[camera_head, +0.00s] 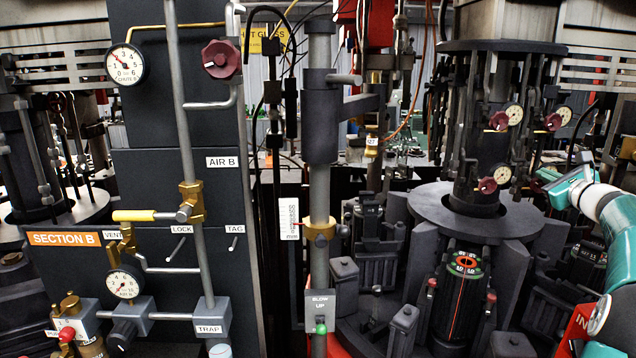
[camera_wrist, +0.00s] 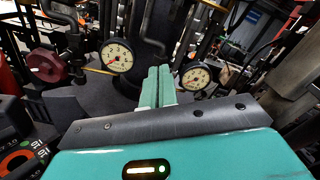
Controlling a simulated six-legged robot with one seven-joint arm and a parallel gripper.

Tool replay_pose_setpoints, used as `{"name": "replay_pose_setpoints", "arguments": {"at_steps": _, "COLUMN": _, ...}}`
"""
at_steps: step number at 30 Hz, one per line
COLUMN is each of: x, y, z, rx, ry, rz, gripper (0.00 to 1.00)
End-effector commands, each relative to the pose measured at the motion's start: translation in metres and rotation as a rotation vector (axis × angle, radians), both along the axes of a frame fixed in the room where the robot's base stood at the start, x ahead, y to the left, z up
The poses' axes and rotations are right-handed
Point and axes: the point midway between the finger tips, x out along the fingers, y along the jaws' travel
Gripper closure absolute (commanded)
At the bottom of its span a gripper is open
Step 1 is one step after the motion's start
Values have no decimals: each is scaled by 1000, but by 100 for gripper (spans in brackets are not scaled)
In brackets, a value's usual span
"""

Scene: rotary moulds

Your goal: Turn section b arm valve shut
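The dark SECTION B panel (camera_head: 145,180) fills the left of the head view. On it, a brass valve (camera_head: 191,203) sits on a vertical pipe, its yellow lever (camera_head: 134,215) lying level to the left, across the pipe. A dark red round handwheel (camera_head: 221,58) is higher up on the panel. No label reading "arm" is legible. My gripper (camera_wrist: 157,88) has its two teal fingers together with nothing visible between them. In the head view my teal gripper end (camera_head: 562,188) is at the far right beside the central column, far from the panel.
The central mould column (camera_head: 482,150) carries gauges and dark red knobs; a red knob (camera_wrist: 47,66) and two gauges (camera_wrist: 117,56) are near my fingers in the wrist view. A vertical post (camera_head: 320,190) stands right of the panel.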

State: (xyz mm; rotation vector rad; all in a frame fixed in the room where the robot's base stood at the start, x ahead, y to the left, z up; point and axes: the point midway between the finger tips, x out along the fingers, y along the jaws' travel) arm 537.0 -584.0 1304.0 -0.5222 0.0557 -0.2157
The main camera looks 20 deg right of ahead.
Motion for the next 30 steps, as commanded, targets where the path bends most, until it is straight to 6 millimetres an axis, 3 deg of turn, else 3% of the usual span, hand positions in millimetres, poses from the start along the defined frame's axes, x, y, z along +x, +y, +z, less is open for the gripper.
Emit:
{"name": "replay_pose_setpoints", "arguments": {"at_steps": 14, "x": -3, "y": -5, "z": -6, "rx": 4, "ry": 9, "rz": -8, "gripper": 100}}
{"name": "replay_pose_setpoints", "arguments": {"at_steps": 23, "x": -2, "y": -4, "z": 3, "rx": 4, "ry": 7, "rz": -7, "gripper": 100}}
{"name": "replay_pose_setpoints", "arguments": {"at_steps": 30, "x": -20, "y": 1, "z": 6, "rx": 1, "ry": 5, "rz": -5, "gripper": 100}}
